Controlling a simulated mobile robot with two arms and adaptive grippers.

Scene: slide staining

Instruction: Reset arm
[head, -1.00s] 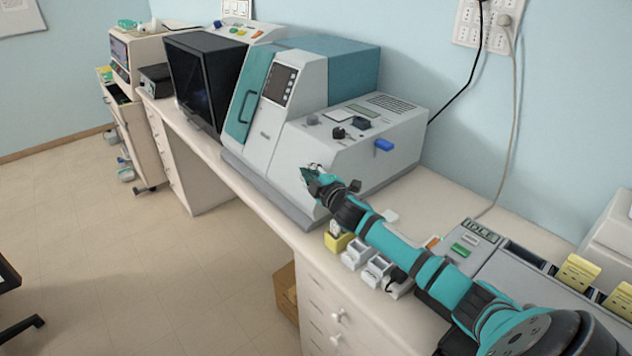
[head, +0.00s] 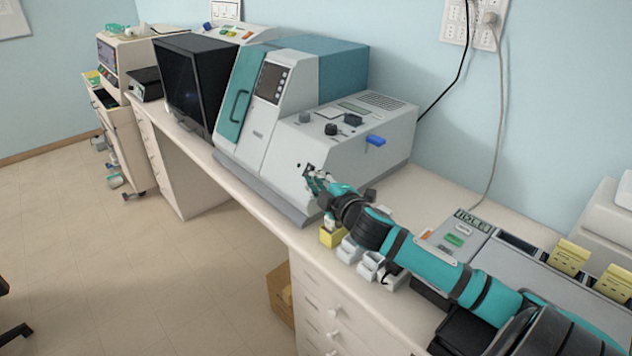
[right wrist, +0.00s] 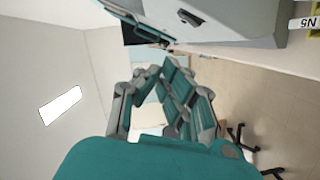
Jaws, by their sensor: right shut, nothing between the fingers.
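My right gripper (head: 309,172) is in front of the grey and teal staining machine (head: 350,155) in the head view, at the end of my teal right arm. Its fingers are shut with nothing between them. The right wrist view shows the same gripper (right wrist: 170,68) from behind, pointing away over open space, with part of the machine at the top. I cannot tell from the head view whether the fingertips touch the machine's front. My left gripper is not in view.
Yellow and white small holders (head: 333,236) stand at the counter edge under my right forearm. A grey slide unit (head: 480,262) with yellow racks (head: 568,257) is at right. A black monitor (head: 197,82) stands left of the machine.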

